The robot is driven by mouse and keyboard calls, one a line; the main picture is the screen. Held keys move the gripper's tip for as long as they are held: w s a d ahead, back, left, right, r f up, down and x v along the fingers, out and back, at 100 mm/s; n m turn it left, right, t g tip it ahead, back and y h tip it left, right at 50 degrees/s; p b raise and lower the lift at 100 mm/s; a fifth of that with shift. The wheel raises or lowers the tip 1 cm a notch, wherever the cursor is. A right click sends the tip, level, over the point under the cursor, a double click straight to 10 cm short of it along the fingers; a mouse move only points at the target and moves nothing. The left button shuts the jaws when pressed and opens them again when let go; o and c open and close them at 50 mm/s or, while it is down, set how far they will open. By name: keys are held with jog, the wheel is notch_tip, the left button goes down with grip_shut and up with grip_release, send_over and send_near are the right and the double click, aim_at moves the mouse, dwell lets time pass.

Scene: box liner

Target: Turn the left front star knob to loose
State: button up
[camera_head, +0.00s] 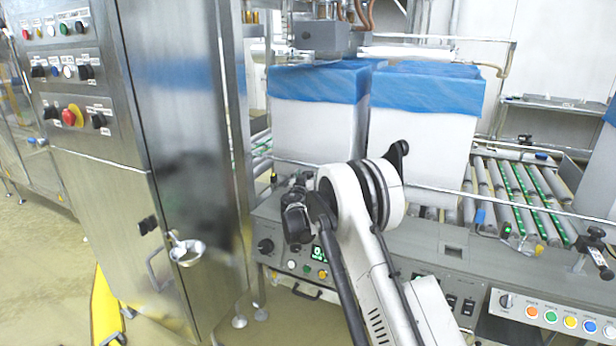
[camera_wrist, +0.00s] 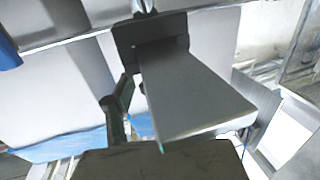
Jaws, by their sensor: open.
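My gripper (camera_head: 297,212) is the dark end of my arm in the head view, in front of the left white box and above the front control panel. It is open, and nothing shows between its fingers. I cannot clearly make out the left front star knob; the area around my gripper hides part of the rail there. A black star-shaped knob (camera_head: 597,234) stands on a bracket at the right end of the front rail. In the wrist view, a dark block with a grey plate (camera_wrist: 190,95) and a dark post (camera_wrist: 115,115) are close to the camera; I cannot tell what they are.
Two white boxes with blue liners, the left box (camera_head: 315,130) and right box (camera_head: 415,145), stand behind my arm. A black round knob (camera_head: 265,246) is on the front panel. A steel cabinet (camera_head: 185,150) stands at left. A roller conveyor (camera_head: 485,190) lies at right.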

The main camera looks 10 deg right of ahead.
jog(key=c, duration=1.2)
